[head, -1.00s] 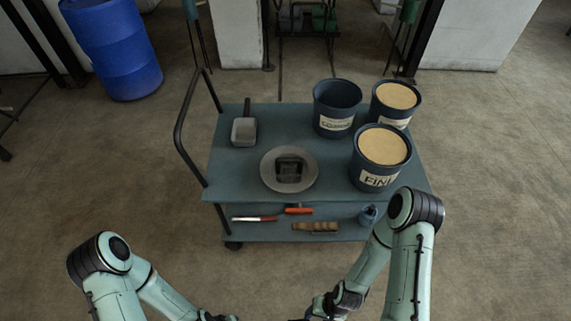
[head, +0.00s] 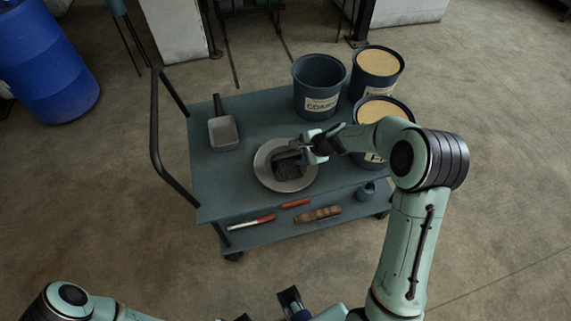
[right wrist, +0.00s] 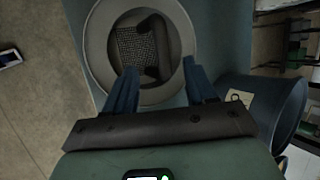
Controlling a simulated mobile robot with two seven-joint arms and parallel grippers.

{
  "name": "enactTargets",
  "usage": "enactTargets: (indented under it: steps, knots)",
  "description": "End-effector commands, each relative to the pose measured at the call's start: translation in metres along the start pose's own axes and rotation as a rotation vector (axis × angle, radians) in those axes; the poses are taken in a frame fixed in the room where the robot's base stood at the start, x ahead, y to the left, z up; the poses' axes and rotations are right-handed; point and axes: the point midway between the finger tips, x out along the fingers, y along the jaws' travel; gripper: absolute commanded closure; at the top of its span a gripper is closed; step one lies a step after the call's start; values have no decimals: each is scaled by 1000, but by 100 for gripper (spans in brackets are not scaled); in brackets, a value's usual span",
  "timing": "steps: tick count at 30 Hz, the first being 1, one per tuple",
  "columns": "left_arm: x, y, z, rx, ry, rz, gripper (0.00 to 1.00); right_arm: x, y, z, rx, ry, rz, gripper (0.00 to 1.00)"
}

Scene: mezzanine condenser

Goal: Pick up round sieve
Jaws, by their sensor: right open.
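The round sieve (head: 268,178) is a grey, wide-rimmed round pan on the cart's top shelf. In the right wrist view the sieve (right wrist: 103,30) fills the top middle, with a mesh and a dark curved, handle-like piece inside. My right gripper (head: 303,153) is over the sieve's right rim side and hides part of it. The left fingertip overlaps the near rim in that view; contact cannot be told.
The blue cart (head: 225,190) holds a grey scoop (head: 223,132), an empty dark bucket (head: 318,83) and two sand-filled buckets (head: 377,62) (head: 385,108) close to my right arm. Tools lie on the lower shelf (head: 280,232). A blue barrel (head: 45,60) stands at the far left.

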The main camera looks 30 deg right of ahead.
Motion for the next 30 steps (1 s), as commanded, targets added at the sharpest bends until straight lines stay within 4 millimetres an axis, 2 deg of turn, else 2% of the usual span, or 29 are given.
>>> enactTargets:
  steps: [3,10,18,27,28,30]
  knots:
    - [2,-1,0,0,-2,0,57,19,1,0,1,0,1,44]
    - [2,-1,0,0,-1,0,57,35,0,-2,-2,1,2,44]
    - [2,-1,0,0,-1,0,57,73,-3,-6,-1,0,2,44]
    - [2,-1,0,0,-1,0,57,79,-4,-6,-2,1,0,44]
    - [2,-1,0,0,-1,0,57,79,-4,-6,-2,1,1,48]
    - [2,-1,0,0,-1,0,57,79,-4,-6,-2,1,1,70]
